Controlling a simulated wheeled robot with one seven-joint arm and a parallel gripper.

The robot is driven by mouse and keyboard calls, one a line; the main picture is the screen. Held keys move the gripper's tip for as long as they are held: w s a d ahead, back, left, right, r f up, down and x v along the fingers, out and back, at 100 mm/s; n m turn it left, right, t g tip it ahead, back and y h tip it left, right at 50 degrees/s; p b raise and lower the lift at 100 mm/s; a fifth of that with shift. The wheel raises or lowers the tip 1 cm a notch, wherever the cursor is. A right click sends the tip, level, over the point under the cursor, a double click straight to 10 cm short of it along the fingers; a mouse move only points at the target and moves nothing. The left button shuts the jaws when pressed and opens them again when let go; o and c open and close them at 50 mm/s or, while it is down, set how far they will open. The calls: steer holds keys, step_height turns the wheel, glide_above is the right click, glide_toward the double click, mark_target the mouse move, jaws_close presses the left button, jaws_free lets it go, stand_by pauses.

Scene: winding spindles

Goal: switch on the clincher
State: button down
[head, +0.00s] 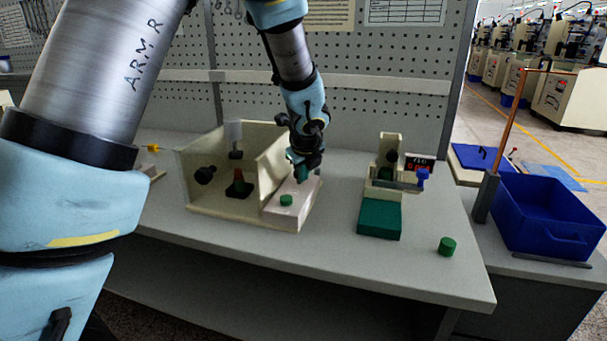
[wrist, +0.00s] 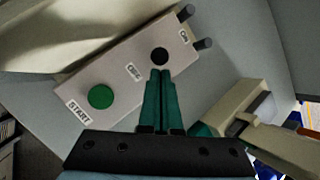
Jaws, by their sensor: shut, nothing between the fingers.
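The clincher appears to be the cream open-fronted machine (head: 228,205) on the bench, with a pale control box (head: 292,215) at its right side. A round green button (head: 286,200) sits near the box's front end. In the wrist view the green button (wrist: 100,96) is beside a START label (wrist: 78,111). A black round spot, a button or hole (wrist: 159,56), lies farther along the box, and two dark pegs (wrist: 204,44) stick out at its far end. My gripper (head: 301,179) is over the box's rear part. Its green fingers (wrist: 160,72) are together, tips just below the black spot; contact is unclear.
A small cream device (head: 388,150) with a green block (head: 379,219) stands to the right. A green cylinder (head: 447,246) lies near the front edge. A blue bin (head: 548,215) is at the far right. The pegboard (head: 380,95) closes the back.

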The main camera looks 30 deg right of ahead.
steer(key=shift+w+d+r+p, duration=0.35)
steer(key=shift+w+p, duration=0.05)
steer(key=shift+p, duration=0.2)
steer(key=shift+w+d+r+p, duration=0.15)
steer(key=shift+w+p, duration=0.1)
steer(key=shift+p, duration=0.05)
steer(key=shift+w+d+r+p, duration=0.25)
steer(key=shift+w+d+p, duration=0.25)
steer(key=shift+p, duration=0.15)
steer(key=shift+f, duration=0.15)
steer(key=shift+s, duration=0.1)
steer(key=shift+r+p, duration=0.6)
steer(key=shift+r, duration=0.25)
steer(key=shift+s, duration=0.1)
